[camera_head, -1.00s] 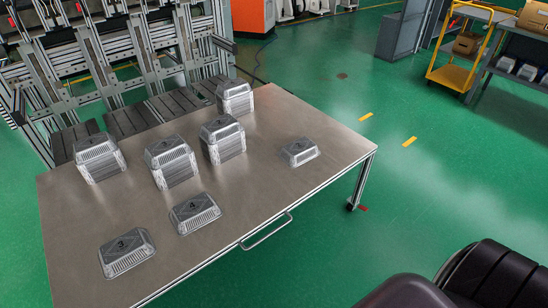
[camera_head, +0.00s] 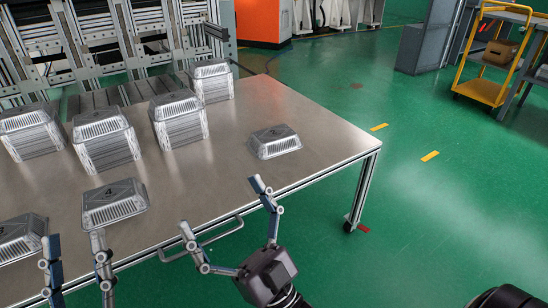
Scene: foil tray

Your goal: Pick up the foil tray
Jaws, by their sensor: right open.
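A silver foil tray (camera_head: 274,142) lies upside down by itself near the table's right edge. Two more single foil trays lie near the front edge, one (camera_head: 114,204) at centre left and one (camera_head: 20,240) cut by the left picture edge. My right gripper (camera_head: 222,208) is open and empty at the table's front edge, below and left of the right tray. My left gripper (camera_head: 74,240) shows only its two fingers, apart with nothing visible between them, just in front of the two left trays. Its palm is out of the picture.
Several tall stacks of foil trays (camera_head: 180,124) stand along the back of the metal table (camera_head: 300,115). A handle bar (camera_head: 225,228) sticks out from the front edge near my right gripper. The table top around the right tray is clear.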

